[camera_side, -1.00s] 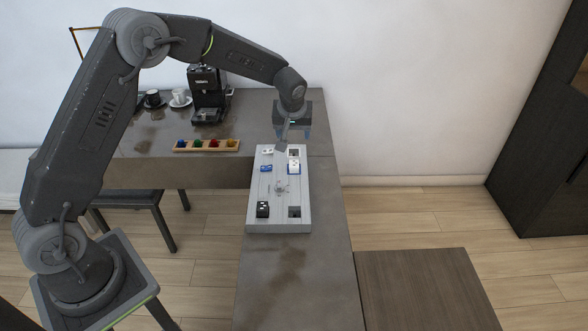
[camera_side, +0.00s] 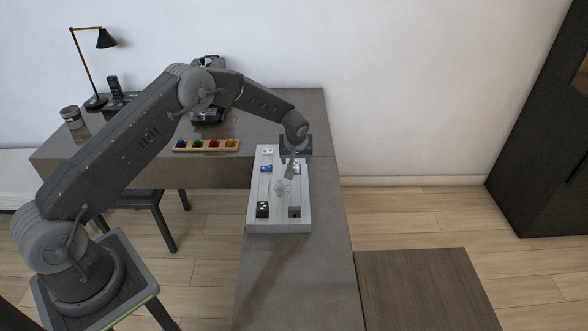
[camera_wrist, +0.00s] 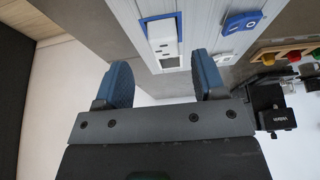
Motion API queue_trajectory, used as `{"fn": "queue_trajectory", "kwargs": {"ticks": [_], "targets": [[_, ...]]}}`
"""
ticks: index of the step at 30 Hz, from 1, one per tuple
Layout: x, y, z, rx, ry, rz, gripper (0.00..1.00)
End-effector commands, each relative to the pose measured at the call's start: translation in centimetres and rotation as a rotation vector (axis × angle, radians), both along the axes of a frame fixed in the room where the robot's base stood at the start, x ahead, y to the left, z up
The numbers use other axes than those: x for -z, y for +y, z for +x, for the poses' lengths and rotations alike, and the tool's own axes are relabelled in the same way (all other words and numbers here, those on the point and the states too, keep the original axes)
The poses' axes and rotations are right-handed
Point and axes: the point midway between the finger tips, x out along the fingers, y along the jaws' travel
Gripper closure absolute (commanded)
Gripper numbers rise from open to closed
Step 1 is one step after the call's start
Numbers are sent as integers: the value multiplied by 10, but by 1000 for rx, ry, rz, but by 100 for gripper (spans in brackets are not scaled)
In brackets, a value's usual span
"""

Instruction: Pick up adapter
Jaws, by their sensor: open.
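In the side view the adapter (camera_side: 297,170) is mostly hidden under my gripper (camera_side: 295,160). In the wrist view my gripper (camera_wrist: 164,72) is open, with blue-padded fingers. The adapter lies ahead of and between the fingertips, with clear gaps on both sides. I cannot tell the remaining height above it.
A blue switch (camera_wrist: 241,21) is beside the adapter on the board. A black cube (camera_side: 263,209) and a dark square recess (camera_side: 294,212) are at the board's near end. A wooden tray (camera_side: 180,147) of coloured pieces stands to the left.

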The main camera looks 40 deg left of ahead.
Motion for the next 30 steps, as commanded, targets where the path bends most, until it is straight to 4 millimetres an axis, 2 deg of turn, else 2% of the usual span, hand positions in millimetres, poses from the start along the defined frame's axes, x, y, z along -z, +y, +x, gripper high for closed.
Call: {"fn": "queue_trajectory", "kwargs": {"ticks": [4,7,17,30], "targets": [[20,15,7,-4,2,-1,36],[32,17,10,0,2,-1,36],[38,19,12,0,0,-1,36],[38,19,12,0,1,-1,77]]}}
